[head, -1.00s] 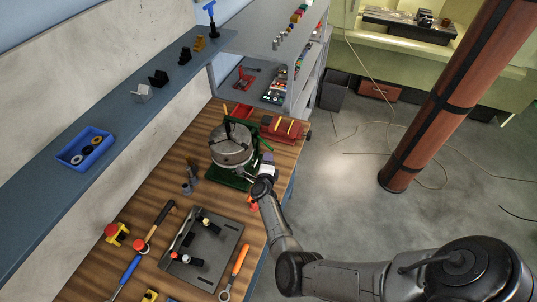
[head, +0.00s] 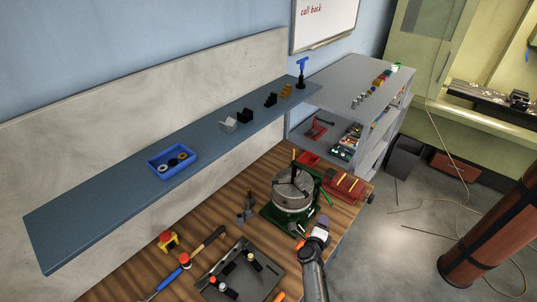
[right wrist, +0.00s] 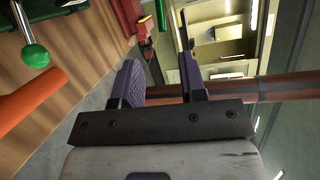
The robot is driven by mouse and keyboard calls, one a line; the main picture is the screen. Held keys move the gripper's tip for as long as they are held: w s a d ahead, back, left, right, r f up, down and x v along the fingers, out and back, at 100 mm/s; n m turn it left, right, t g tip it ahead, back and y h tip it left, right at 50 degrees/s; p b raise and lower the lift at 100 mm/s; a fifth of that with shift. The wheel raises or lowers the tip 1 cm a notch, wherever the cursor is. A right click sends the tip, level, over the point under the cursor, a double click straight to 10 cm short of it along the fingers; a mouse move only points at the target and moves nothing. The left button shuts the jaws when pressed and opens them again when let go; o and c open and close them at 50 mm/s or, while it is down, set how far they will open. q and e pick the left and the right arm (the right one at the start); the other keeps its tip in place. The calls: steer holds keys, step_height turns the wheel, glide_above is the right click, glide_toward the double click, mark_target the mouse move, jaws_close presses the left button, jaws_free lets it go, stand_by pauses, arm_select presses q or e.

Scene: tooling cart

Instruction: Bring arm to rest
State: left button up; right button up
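My right arm comes in from the bottom of the head view, with its gripper (head: 320,232) near the front edge of the wooden bench (head: 215,225), just right of and in front of the green-based round chuck (head: 292,192). In the right wrist view the gripper's two dark fingers (right wrist: 162,80) stand apart with a clear gap and nothing between them. A green ball-ended handle (right wrist: 36,56) and an orange handle (right wrist: 30,97) show to their left. My left gripper is not in view.
A blue shelf (head: 100,210) holds a blue tray (head: 172,160). A red-brown column (head: 495,235) stands right; floor between (head: 400,245) is open.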

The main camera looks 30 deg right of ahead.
steer(key=s+a+r+n+g+y, duration=0.2)
steer(key=s+a+r+n+y, duration=0.1)
steer(key=s+a+n, duration=0.5)
steer(key=s+a+r+n+g+y+p, duration=0.1)
steer(key=s+a+n+y, duration=0.4)
steer(key=s+n, duration=0.8)
steer(key=s+a+r+n+g+y+p, duration=0.1)
steer(key=s+a+r+n+g+y, duration=0.2)
steer(key=s+a+n, duration=0.7)
steer(key=s+r+n+y, duration=0.1)
steer(key=s+r+y, duration=0.1)
steer(key=s, duration=0.1)
steer(key=shift+s+a+r, duration=0.2)
steer(key=shift+a+r, duration=0.05)
steer(key=shift+a, duration=0.15)
